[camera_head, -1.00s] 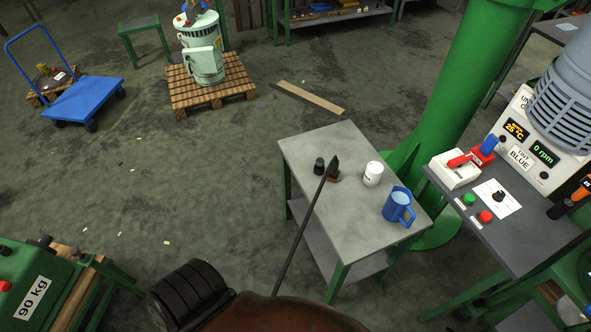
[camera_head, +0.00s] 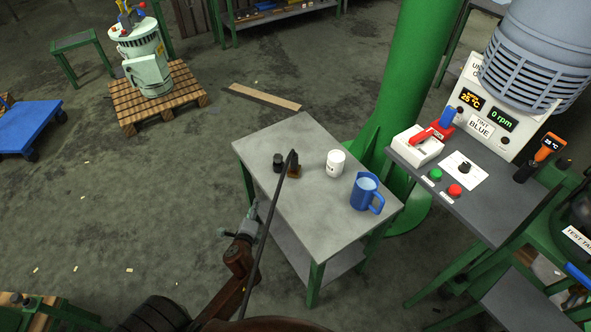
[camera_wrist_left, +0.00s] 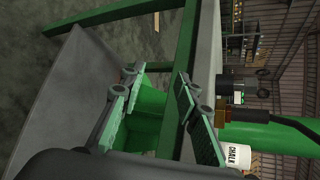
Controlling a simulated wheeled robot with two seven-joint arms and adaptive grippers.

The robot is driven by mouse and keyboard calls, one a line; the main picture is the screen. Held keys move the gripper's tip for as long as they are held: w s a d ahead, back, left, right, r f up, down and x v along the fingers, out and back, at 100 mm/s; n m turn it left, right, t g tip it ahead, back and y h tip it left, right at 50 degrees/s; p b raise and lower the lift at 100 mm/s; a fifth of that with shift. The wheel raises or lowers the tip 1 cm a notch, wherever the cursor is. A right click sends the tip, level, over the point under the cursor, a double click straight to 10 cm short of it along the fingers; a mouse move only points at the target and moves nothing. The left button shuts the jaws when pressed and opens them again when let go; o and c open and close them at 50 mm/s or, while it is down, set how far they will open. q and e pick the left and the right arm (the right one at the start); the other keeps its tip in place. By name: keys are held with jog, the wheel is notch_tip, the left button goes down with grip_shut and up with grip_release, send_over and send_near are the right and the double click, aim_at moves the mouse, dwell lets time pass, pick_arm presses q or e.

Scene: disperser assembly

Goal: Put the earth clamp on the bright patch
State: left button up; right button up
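A small brown clamp-like piece (camera_head: 294,173), probably the earth clamp, sits on the grey table beside a small black cylinder (camera_head: 278,162). A thin black cable or rod (camera_head: 266,235) runs to it from below; in the left wrist view, the brown piece (camera_wrist_left: 238,115) has a black cable leading right. My left gripper (camera_head: 250,216) is beside the table's left edge, apart from the brown piece. In the left wrist view its green-padded fingers (camera_wrist_left: 157,88) are spread with nothing between them. I cannot pick out a bright patch. My right gripper is not in view.
The grey table (camera_head: 318,222) also holds a white pot (camera_head: 335,163), labelled chalk in the wrist view, and a blue jug (camera_head: 366,192). A green column (camera_head: 415,90) and a control console (camera_head: 470,185) stand to the right.

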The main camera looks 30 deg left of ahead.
pick_arm(q)
jog(key=w+r+m+t, duration=0.3)
jog(key=w+r+m, duration=0.2)
jog(key=r, duration=0.3)
jog(key=m+t+h, duration=0.3)
jog(key=m, duration=0.8)
send_near(293, 165)
jog(key=w, duration=0.1)
jog(key=w+a, duration=0.1)
jog(key=w, duration=0.1)
jog(key=shift+a+r, duration=0.25)
jog(key=shift+a, duration=0.1)
jog(key=shift+m+h, duration=0.3)
jog(key=shift+m, duration=0.2)
jog(key=w, duration=0.2)
jog(key=w+b, duration=0.1)
jog(key=w, duration=0.4)
jog(key=shift+a+f, duration=0.2)
jog(key=shift+a, duration=0.1)
jog(key=shift+w+a+r, duration=0.1)
jog(key=shift+w+a, duration=0.05)
jog(key=shift+w, duration=0.4)
jog(key=shift+c, duration=0.3)
grip_shut()
